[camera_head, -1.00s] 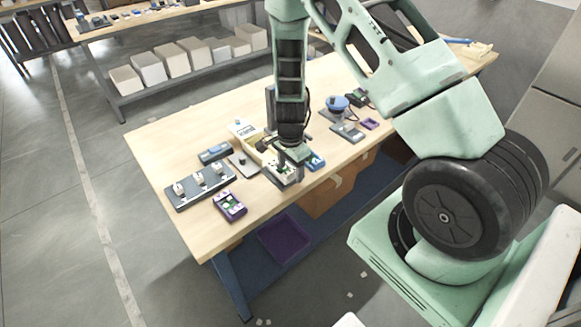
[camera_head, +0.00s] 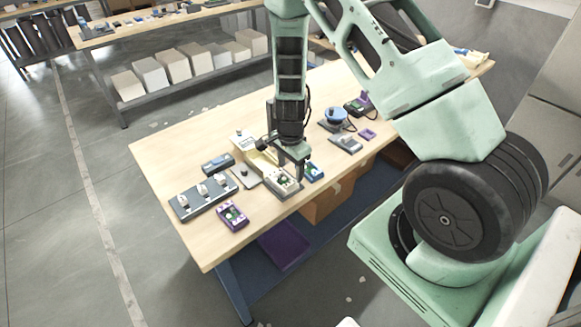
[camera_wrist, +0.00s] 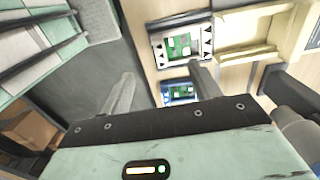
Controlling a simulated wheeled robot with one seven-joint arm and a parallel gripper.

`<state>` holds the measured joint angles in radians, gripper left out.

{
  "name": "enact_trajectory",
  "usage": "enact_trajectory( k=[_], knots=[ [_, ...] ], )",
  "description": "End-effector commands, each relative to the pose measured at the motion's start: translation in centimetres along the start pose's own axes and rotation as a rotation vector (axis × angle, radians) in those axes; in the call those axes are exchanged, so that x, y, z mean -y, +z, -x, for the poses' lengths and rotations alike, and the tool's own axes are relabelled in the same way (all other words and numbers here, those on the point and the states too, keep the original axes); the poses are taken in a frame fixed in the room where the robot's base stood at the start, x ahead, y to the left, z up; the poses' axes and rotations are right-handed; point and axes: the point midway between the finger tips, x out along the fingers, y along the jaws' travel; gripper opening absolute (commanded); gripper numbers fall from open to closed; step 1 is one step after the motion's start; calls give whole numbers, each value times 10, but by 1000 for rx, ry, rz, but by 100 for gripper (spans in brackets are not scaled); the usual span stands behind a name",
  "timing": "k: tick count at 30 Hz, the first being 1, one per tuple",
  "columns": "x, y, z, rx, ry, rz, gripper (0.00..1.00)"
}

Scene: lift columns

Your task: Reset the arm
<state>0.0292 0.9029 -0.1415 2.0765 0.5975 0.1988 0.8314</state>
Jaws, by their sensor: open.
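My arm reaches down over the wooden workbench (camera_head: 185,143). My gripper (camera_head: 292,165) is above the bench's front edge, close to a grey device with a green board (camera_head: 282,184) and a small blue device (camera_head: 314,172). In that view the grey device (camera_wrist: 181,45) lies beyond the fingers, and the blue device (camera_wrist: 178,93) shows next to the right finger. I cannot tell the exact height of the fingertips above the bench.
A cream tray (camera_head: 258,160) is just behind the grey device. A grey strip with several switches (camera_head: 203,199) and a purple device (camera_head: 232,216) stand to the left. A blue round-topped device (camera_head: 334,116) is to the right.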

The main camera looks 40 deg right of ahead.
Motion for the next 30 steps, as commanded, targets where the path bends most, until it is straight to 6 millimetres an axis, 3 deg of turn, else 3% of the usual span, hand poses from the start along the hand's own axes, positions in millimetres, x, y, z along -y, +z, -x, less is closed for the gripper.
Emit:
enact_trajectory(
  k=[21, 26, 30],
  knots=[
    [0, 2, 5, 3, -1, 7, 62],
    [2, 61, 32, 71, -28, 244, 62],
    [-17, 134, 70, 142, -61, 603, 62]
  ],
)
